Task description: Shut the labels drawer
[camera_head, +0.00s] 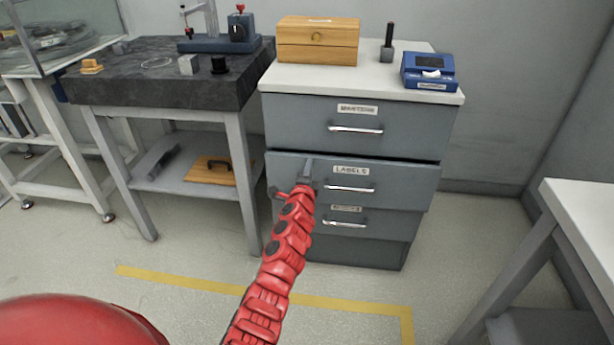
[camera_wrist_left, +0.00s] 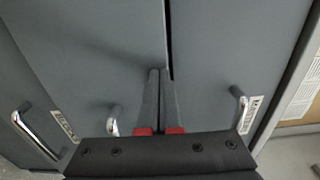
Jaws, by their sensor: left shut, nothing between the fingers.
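The labels drawer (camera_head: 395,187) is the second front down in the grey cabinet, with a "LABELS" tag and a silver handle (camera_head: 350,189). A dark gap runs along its top edge; it stands out slightly at most, and I cannot tell exactly how far. My left gripper (camera_head: 306,172) is shut and empty at the left part of this front, left of the handle. In the left wrist view its fingers (camera_wrist_left: 160,100) point at the grey front beside the dark gap. I cannot tell if the tips touch. The right gripper is out of view.
Above is another drawer (camera_head: 300,122); below is a third one (camera_head: 385,222), partly behind my left arm. A wooden box (camera_head: 318,42) and a blue device (camera_head: 428,70) stand on the cabinet top. A dark-topped bench (camera_head: 160,100) stands left, a white table (camera_head: 590,215) right.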

